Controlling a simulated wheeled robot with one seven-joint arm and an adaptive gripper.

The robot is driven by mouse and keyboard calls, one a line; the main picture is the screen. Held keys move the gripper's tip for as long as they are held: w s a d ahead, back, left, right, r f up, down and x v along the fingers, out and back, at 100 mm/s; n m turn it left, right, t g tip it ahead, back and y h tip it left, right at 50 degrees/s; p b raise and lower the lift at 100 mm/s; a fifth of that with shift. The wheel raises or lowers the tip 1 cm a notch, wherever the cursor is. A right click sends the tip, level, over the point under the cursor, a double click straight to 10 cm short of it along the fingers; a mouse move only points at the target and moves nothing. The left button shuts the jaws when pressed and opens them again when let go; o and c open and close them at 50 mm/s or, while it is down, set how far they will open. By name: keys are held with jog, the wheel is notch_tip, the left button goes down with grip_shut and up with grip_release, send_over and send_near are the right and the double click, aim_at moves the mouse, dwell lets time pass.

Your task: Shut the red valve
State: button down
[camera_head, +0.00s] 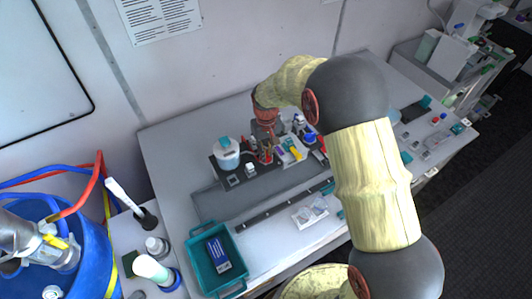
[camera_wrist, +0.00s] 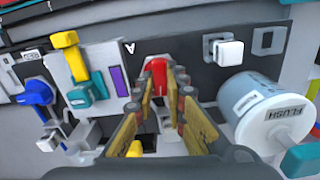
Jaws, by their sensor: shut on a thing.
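In the head view my gripper (camera_head: 266,148) is down at the panel on the bench, and the red valve cannot be made out clearly there.
In the wrist view a yellow valve (camera_wrist: 72,55) and a blue valve (camera_wrist: 37,93) stand to the left. A white canister marked FLUSH (camera_wrist: 265,110) is close on the right, beside a white knob (camera_wrist: 228,52). A teal tray (camera_head: 199,262) sits at the bench's front left.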

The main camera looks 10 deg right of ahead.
jog(key=shift+n, duration=0.6)
jog(key=shift+r, duration=0.1)
jog(key=c, duration=1.8)
grip_release()
notch_tip(320, 180, up, 12)
jog(key=shift+f, duration=0.1)
